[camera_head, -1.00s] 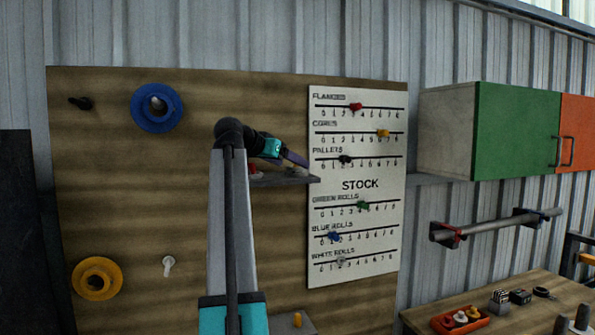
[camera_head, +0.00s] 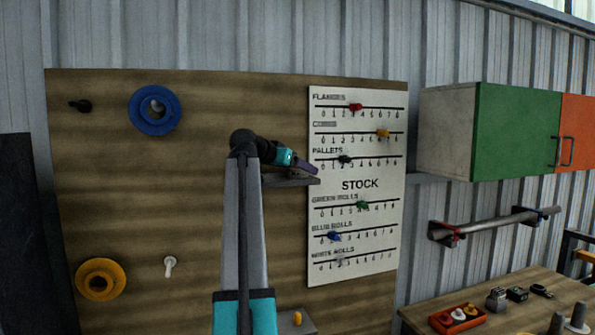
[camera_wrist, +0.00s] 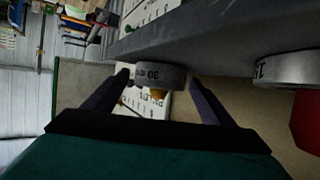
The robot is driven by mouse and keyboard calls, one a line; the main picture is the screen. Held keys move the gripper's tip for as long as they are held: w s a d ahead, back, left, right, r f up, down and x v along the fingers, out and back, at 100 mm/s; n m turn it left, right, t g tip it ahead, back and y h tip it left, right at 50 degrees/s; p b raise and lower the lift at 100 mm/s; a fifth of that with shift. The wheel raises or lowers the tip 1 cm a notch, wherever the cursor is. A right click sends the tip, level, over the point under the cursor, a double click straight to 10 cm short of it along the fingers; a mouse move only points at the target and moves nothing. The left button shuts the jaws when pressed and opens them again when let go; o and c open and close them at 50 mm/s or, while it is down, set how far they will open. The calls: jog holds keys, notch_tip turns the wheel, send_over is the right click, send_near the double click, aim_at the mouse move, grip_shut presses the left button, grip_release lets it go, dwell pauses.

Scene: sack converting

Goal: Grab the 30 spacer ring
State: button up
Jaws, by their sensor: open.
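In the wrist view, which looks upside down, a short grey ring marked 30 (camera_wrist: 150,72) sits on the grey shelf (camera_wrist: 215,28). My gripper (camera_wrist: 158,82) is open, with one dark finger on each side of the ring. I cannot tell whether either finger touches it. Something yellow shows just past the ring. In the head view my gripper (camera_head: 308,170) is at the right end of the small shelf (camera_head: 285,182) on the wooden board, and the ring cannot be made out there.
A second grey ring (camera_wrist: 290,69) sits on the same shelf, its marking partly cut off, with a red thing (camera_wrist: 308,120) by it. The white stock panel (camera_head: 355,215) is close to my gripper's right. Blue (camera_head: 154,125) and yellow (camera_head: 101,280) flanged pieces hang on the board's left.

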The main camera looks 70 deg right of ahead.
dwell(0.4)
jog(key=c, duration=1.5)
jog(key=shift+o, duration=0.2)
jog(key=shift+r, duration=0.15)
notch_tip(320, 180, up, 8)
jog(key=b, duration=0.2)
jog(key=shift+r+b, duration=0.15)
jog(key=shift+b, duration=0.25)
jog(key=shift+r, duration=0.8)
